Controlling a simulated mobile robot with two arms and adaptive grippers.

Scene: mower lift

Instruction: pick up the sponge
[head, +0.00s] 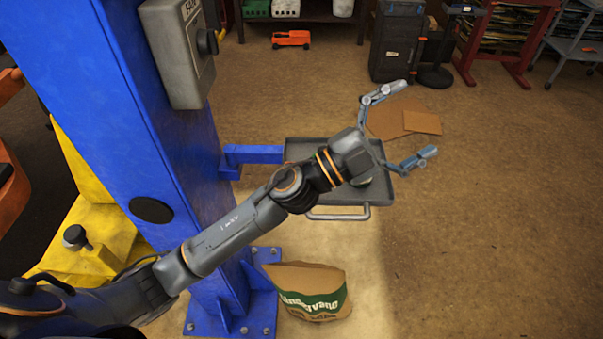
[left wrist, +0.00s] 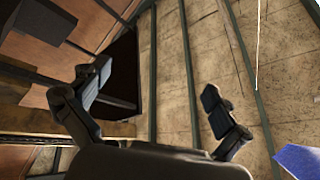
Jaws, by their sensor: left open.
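My left gripper (head: 403,122) is open and empty, its two fingers spread wide above the floor to the right of a grey tray. In the left wrist view the open fingers (left wrist: 155,95) show against a wooden wall and beams, with nothing between them. I cannot make out a sponge in either view. The grey tray (head: 382,193) is fixed to the blue post by a short arm. My left wrist covers much of the tray, and only a small edge of something on it shows, too little to name. My right gripper is not in view.
A blue lift post (head: 130,120) with a grey control box (head: 178,55) stands at the left. A paper bag (head: 310,290) sits at its base. Flat cardboard (head: 422,122) lies on the floor behind the gripper. The floor at the right is clear.

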